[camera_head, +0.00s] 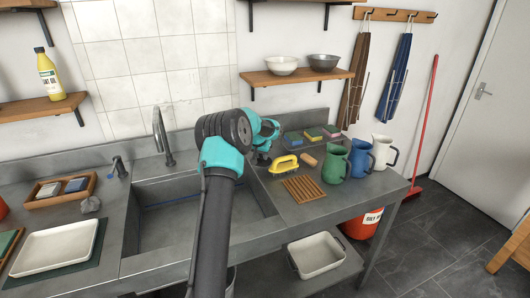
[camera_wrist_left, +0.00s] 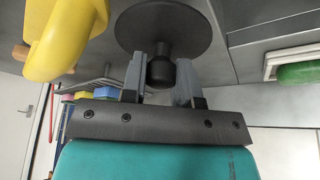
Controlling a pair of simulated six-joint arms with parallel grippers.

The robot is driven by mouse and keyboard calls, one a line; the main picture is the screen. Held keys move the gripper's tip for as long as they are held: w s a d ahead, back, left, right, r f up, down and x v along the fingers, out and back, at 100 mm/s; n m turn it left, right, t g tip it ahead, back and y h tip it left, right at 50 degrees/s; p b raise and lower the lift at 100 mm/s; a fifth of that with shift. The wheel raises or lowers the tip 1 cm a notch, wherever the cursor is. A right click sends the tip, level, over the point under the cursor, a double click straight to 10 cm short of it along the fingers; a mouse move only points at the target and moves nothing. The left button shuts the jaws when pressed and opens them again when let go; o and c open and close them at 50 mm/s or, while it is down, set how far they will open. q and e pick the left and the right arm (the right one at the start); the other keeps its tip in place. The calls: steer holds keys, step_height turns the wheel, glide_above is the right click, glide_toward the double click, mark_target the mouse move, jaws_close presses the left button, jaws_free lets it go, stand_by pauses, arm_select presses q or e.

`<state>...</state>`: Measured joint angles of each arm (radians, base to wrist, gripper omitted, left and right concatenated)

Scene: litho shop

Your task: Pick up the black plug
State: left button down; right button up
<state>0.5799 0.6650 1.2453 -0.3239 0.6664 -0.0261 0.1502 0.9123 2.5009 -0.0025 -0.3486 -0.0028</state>
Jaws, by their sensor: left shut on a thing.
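The black plug (camera_wrist_left: 165,30) shows in the left wrist view as a wide dark disc with a rounded knob. My left gripper (camera_wrist_left: 160,72) is shut on the knob, with one grey finger on each side of it. In the head view my left gripper (camera_head: 263,158) is at the counter to the right of the sink, mostly hidden by my own wrist. A small dark part there may be the plug or a finger; I cannot tell which. Whether the plug touches the counter is not clear. My right gripper is not in view.
A yellow-handled brush (camera_head: 284,164) lies close to the right of the gripper, with a wooden rack (camera_head: 302,189) in front of it. Green (camera_head: 336,165), blue (camera_head: 361,158) and white jugs (camera_head: 382,152) stand further right. The sink (camera_head: 165,225) is open to the left.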

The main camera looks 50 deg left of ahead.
arm_select(q)
steer(key=s+d, duration=0.5)
steer(key=s, duration=0.6)
steer(key=shift+s+d, duration=0.15)
steer(key=shift+s, duration=0.25)
